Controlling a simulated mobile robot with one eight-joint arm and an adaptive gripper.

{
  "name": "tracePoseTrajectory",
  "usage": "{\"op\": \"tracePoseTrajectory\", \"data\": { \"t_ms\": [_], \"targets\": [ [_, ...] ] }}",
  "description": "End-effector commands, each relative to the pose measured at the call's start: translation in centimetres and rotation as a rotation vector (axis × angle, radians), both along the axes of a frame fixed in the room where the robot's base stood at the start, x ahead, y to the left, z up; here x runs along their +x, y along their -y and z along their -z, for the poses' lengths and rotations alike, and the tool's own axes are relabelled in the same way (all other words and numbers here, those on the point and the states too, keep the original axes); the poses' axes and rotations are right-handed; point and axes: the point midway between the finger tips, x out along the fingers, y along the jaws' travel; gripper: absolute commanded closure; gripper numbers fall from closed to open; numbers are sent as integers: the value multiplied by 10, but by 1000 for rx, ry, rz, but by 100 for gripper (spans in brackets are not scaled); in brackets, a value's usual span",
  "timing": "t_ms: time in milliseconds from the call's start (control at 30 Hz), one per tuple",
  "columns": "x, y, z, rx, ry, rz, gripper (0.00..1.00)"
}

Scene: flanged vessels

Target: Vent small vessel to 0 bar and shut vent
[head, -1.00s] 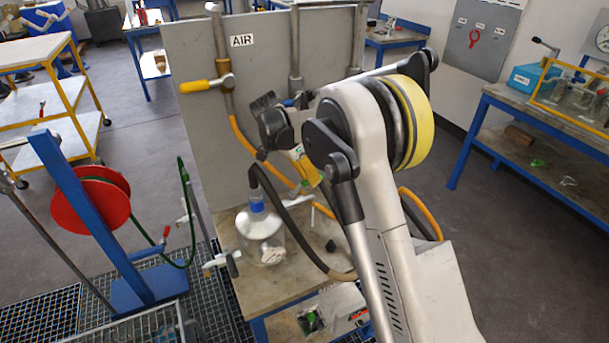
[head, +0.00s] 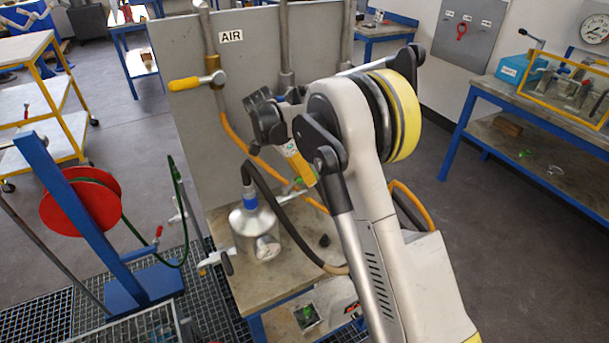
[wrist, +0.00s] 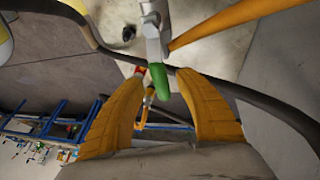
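The small silver vessel (head: 248,220) stands upright on the bench, with a round gauge (head: 267,247) on its side. A blue fitting (head: 250,199) with a black hose is on its top. My gripper (wrist: 161,80) is open, its two yellow fingers spread on either side of a green valve handle (wrist: 158,78) in the wrist view. I cannot tell whether either finger touches the handle. The green handle also shows beside a yellow finger in the head view (head: 298,184). The handle's valve body (wrist: 153,32) is metallic. The gauge reading is too small to tell.
A grey panel (head: 185,120) marked AIR stands behind the bench, with a yellow-handled valve (head: 197,82). An orange hose (head: 232,135) and the black hose (head: 290,228) run close to my gripper. A red hose reel (head: 80,205) stands at left. Open floor (head: 470,240) lies right.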

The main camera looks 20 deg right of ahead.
Motion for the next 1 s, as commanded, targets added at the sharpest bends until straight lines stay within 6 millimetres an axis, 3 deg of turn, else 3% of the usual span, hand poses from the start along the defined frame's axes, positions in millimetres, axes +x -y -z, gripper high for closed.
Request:
{"op": "tracePoseTrajectory", "data": {
  "t_ms": [367,800,1000],
  "targets": [
    [2,-4,-9,0,2,-2,60],
    [11,-40,-90,0,2,-2,60],
    [13,-48,-107,0,0,-1,60]
  ]
}}
